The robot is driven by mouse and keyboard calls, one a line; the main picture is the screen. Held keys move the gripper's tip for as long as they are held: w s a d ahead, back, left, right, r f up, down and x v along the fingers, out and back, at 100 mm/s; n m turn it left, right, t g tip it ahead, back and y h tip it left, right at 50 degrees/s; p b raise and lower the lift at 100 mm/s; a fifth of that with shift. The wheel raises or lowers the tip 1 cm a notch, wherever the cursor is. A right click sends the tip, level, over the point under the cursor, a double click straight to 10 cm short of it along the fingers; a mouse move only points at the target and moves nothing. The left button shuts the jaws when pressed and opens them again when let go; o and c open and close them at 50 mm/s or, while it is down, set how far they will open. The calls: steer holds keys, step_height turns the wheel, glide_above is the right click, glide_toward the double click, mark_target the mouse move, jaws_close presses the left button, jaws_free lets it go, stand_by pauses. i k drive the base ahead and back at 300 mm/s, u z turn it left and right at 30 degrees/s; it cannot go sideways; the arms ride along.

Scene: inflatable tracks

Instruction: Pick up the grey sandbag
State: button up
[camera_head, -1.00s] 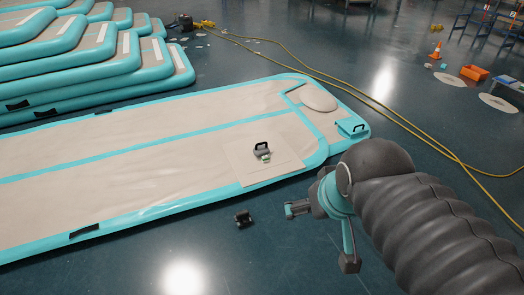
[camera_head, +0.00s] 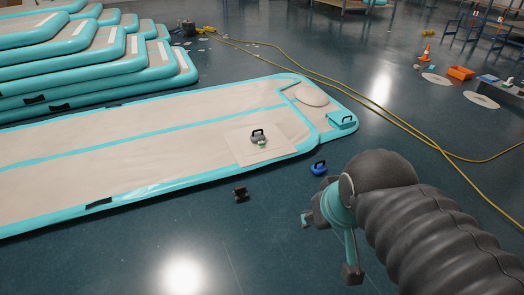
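A small grey sandbag (camera_head: 257,139) with a black handle stands on a pale square patch (camera_head: 278,155) near the right end of the long beige and teal inflatable track (camera_head: 130,150). A small green and white item (camera_head: 262,144) sits against its front. My gripper (camera_head: 306,219) is over the floor at the lower right, in front of the track and well apart from the grey sandbag. Its fingers are small and partly hidden by my wrist, so I cannot tell whether they are open or shut. I see nothing held in it.
A blue sandbag-like object (camera_head: 318,168) and a small dark object (camera_head: 240,193) are on the floor by the track's near edge. Yellow hoses (camera_head: 400,122) cross the floor at right. Stacked mats (camera_head: 90,65) stand at upper left.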

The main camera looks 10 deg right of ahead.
mark_target(257, 136)
steer(key=u, duration=0.2)
steer(key=k, duration=0.35)
steer(key=z, duration=1)
steer(key=i, duration=1.3)
steer(key=u, duration=0.4)
steer(key=i, duration=0.85)
steer(key=u, duration=1.35)
steer(key=i, duration=0.45)
steer(key=u, duration=0.4)
